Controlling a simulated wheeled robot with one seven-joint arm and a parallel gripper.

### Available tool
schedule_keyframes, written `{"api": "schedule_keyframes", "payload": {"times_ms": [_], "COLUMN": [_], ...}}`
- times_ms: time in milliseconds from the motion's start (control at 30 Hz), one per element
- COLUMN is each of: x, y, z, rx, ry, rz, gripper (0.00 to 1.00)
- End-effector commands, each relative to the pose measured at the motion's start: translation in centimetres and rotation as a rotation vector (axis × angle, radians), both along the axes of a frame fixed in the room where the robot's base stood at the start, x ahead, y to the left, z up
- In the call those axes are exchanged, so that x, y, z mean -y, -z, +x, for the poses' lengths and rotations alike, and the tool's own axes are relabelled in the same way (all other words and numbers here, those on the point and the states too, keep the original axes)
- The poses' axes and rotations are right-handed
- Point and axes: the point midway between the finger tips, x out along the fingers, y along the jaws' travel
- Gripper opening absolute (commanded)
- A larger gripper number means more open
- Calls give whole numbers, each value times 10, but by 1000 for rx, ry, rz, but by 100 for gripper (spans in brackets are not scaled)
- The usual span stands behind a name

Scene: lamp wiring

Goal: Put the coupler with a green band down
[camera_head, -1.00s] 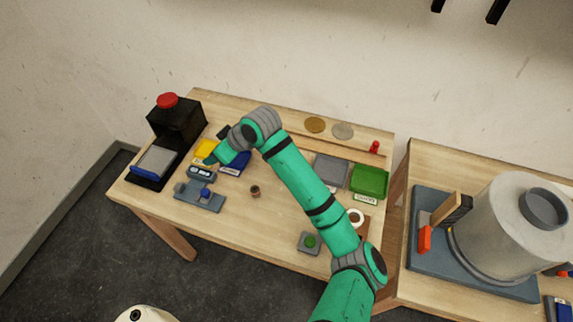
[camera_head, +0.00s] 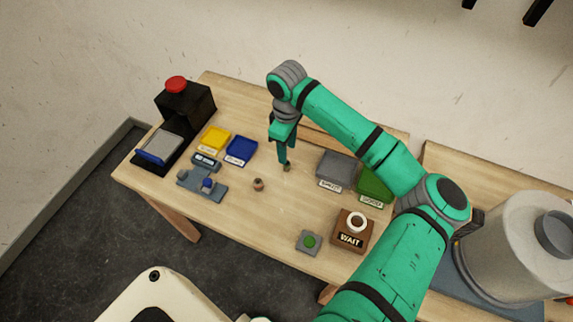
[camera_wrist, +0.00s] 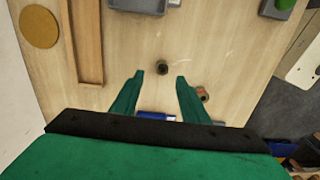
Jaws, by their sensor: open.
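A small dark, olive-toned coupler (camera_wrist: 162,66) stands upright on the bare tabletop in the wrist view. Its band is too small to make out clearly. It also shows in the head view (camera_head: 287,168), right under my gripper (camera_head: 284,162). In the wrist view my gripper (camera_wrist: 160,76) is open, with the coupler centred between and just beyond its fingertips. A second, brown coupler (camera_head: 258,184) stands to the left in the head view and behind the right finger in the wrist view (camera_wrist: 202,94).
Yellow (camera_head: 215,138) and blue (camera_head: 241,149) bins stand left, grey (camera_head: 336,168) and green (camera_head: 373,186) trays right. A grey-blue fixture (camera_head: 187,180) holds a blue part. A WAIT box (camera_head: 352,231) and green-button plate (camera_head: 309,242) are near the front edge. The middle is mostly clear.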

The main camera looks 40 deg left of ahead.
Motion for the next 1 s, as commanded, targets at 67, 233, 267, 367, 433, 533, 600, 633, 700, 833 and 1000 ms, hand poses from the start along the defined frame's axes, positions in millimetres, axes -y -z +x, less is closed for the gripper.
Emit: {"api": "schedule_keyframes", "payload": {"times_ms": [67, 233, 267, 367, 433, 533, 600, 633, 700, 833, 1000], "x": [0, 1, 2, 2, 1, 0, -1, -1, -1, -1, 0], "y": [8, 17, 20, 33, 43, 56, 61, 63, 64, 65, 64], "z": [0, 0, 0, -3, -5, -5, -5, -5, -5, -6, -5], "rx": [1, 1, 1, 1, 0, 0, 1, 1, 1, 2, 1], "ry": [0, 2, 2, -1, -3, -4, -4, -5, -5, -5, -4], "rz": [0, 0, 0, 0, 0, 0, 1, 1, 1, 2, 2], "gripper": [41, 41, 41, 41, 41, 41, 41, 41, 41, 41, 15]}}
